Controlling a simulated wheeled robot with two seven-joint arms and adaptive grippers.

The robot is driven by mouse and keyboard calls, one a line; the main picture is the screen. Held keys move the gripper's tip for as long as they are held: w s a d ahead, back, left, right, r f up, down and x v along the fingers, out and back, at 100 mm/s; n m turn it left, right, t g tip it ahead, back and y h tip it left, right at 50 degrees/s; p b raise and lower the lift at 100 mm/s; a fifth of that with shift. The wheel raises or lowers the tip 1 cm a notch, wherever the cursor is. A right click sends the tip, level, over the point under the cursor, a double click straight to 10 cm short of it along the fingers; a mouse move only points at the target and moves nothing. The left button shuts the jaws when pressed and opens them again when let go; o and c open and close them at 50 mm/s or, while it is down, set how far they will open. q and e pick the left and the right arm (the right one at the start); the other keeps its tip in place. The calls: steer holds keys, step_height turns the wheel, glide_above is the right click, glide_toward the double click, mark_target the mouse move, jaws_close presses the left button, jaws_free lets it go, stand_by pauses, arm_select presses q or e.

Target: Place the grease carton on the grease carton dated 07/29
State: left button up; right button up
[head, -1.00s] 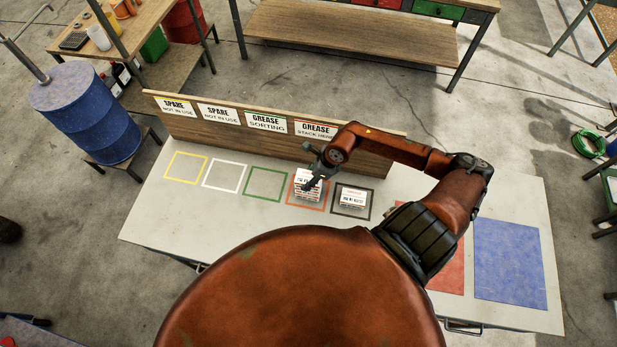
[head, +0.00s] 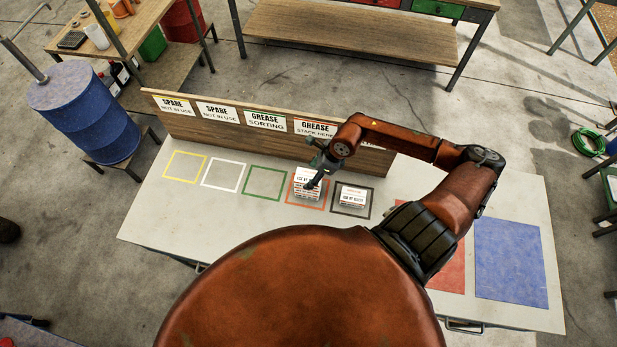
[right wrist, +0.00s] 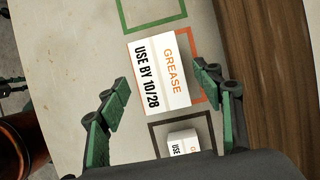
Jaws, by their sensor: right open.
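A white grease carton (right wrist: 160,72) with orange "GREASE" and black "USE BY 10/28" lies in the orange-outlined square in the right wrist view. In the head view it tops what looks like a stack of cartons (head: 306,189); the dates below are not readable. My right gripper (head: 317,180) is over this stack. In the right wrist view its fingers (right wrist: 163,80) are open, one on each side of the top carton, with visible gaps. Another grease carton (head: 351,198) sits lower in the dark-outlined square; its date is too small to read, and my gripper partly hides it in the wrist view (right wrist: 183,143).
A sign board (head: 220,118) stands along the table's back edge, behind the squares. Yellow (head: 185,180), white (head: 205,184) and green (head: 249,192) outlined squares are empty. A red mat (head: 446,275) and a blue mat (head: 510,262) lie at the right.

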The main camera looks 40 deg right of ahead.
steer(key=b+v, duration=0.1)
steer(key=v, duration=0.6)
steer(key=shift+s+d+r, duration=0.15)
steer(key=shift+s+r, duration=0.2)
steer(key=shift+r, duration=0.45)
